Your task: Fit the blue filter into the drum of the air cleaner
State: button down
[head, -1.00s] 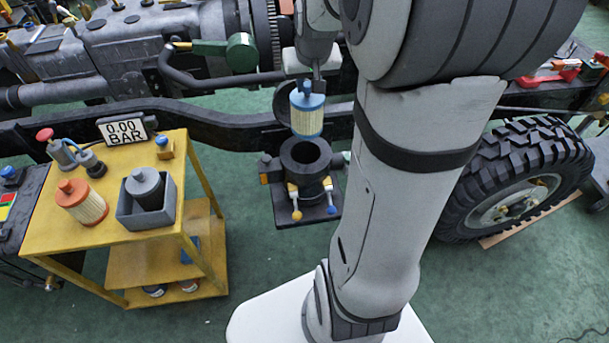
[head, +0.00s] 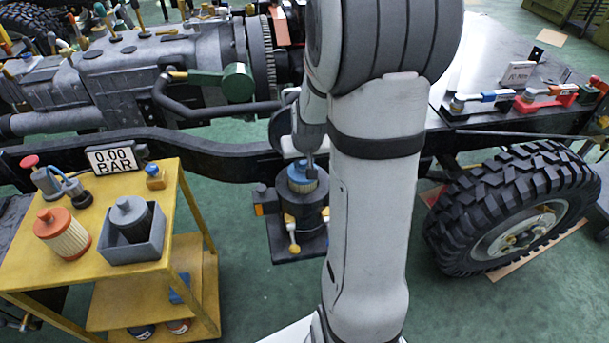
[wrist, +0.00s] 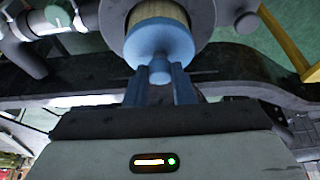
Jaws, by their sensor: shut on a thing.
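The blue filter (head: 301,176) has a blue cap with a knob and a pale pleated body. In the head view it stands upright in the mouth of the dark drum (head: 303,212), its cap still above the rim. My gripper (head: 309,160) is above it, partly hidden by my arm. In the wrist view the gripper's blue fingers (wrist: 160,85) are shut on the knob of the blue filter (wrist: 160,42). The pleated body shows inside the grey ring of the drum (wrist: 203,18). How deep the lower end sits is hidden.
Yellow-tipped clamps (head: 293,236) hang on the drum's front. A black chassis rail (head: 200,153) runs behind; a large tyre (head: 515,205) stands right.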

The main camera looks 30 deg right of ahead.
aim_at(304, 173)
jog(key=shift+f+b, duration=0.45)
jog(key=shift+f, duration=1.9)
jog(key=shift+f, duration=0.2)
jog(key=c, duration=1.2)
grip_release()
jog(key=shift+c, duration=0.2)
jog(key=shift+r, duration=0.15)
